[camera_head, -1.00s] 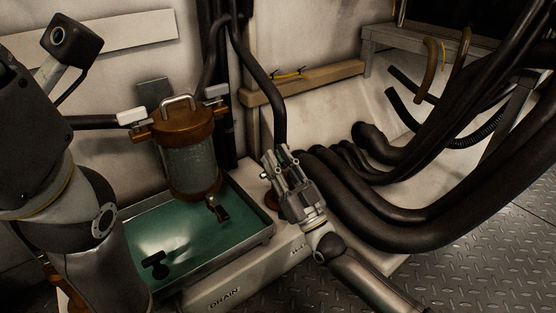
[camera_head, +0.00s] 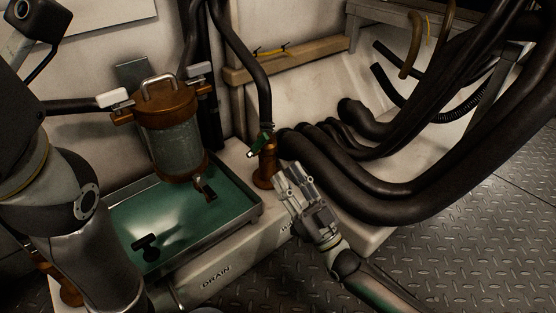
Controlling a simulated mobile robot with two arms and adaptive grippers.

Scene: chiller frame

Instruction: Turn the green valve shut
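The green valve handle (camera_head: 261,143) sits on top of a short copper-brown valve body (camera_head: 265,168), just right of the green tray. A dark hose rises from it. My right gripper (camera_head: 287,174) is to the right of and below the handle in the picture, apart from the handle and holding nothing that I can see. Its fingers overlap or lie very near the right edge of the valve body. I cannot tell how far apart the fingers are. My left arm fills the left side, and its gripper is not in view.
A glass canister (camera_head: 176,148) with a brown cap and white-ended handles stands over the green tray (camera_head: 226,221). A black tee-shaped part (camera_head: 146,246) lies in the tray. Thick black hoses (camera_head: 385,190) crowd the right. Open metal floor (camera_head: 440,260) lies at lower right.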

